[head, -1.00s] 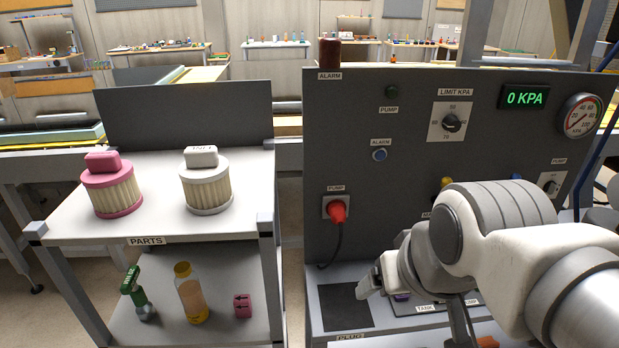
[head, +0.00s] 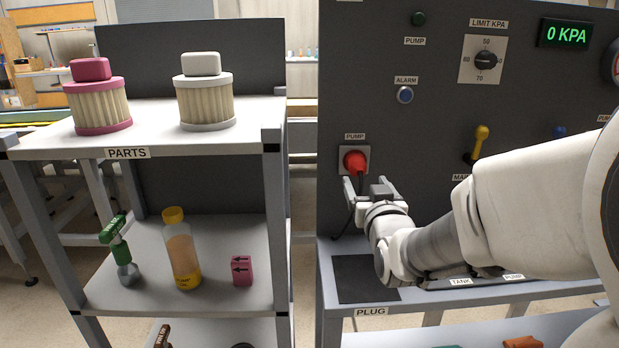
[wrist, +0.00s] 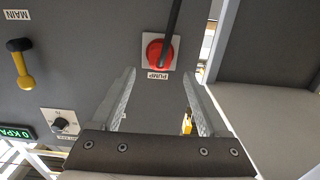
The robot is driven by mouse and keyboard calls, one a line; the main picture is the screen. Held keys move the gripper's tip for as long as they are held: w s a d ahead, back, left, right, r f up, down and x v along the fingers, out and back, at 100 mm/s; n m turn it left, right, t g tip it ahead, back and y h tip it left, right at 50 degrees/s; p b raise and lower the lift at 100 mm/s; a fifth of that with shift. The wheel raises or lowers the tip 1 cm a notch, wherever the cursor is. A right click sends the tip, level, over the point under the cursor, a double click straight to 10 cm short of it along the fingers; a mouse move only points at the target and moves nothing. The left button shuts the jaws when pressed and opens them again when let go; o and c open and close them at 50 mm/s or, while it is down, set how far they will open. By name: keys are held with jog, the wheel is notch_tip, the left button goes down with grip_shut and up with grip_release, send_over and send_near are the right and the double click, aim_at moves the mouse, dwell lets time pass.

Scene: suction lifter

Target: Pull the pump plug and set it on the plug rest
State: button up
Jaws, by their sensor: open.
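The red pump plug (head: 355,160) sits in its wall socket under the PUMP label, with a dark cord hanging from it. It also shows in the wrist view (wrist: 157,52), just beyond and between the fingertips. My gripper (head: 366,187) is open and empty, pointing at the panel just below the plug; its two fingers also show in the wrist view (wrist: 159,76). The fingers do not appear to be around the plug. The plug rest, a dark square pad (head: 352,272) above the PLUG label, lies bare on the bench ledge, partly behind my wrist.
At left, a parts cart (head: 60,141) holds a pink filter (head: 100,105) and a white filter (head: 206,102). A gap separates cart and bench.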

aim_at(357, 167)
jog(key=shift+w+f, duration=0.15)
jog(key=shift+w, duration=0.1)
jog(key=shift+w, duration=0.65)
jog(key=w, duration=0.5)
jog(key=shift+w+f, duration=0.1)
jog(key=shift+w, duration=1.2)
jog(key=shift+b, duration=0.9)
grip_shut()
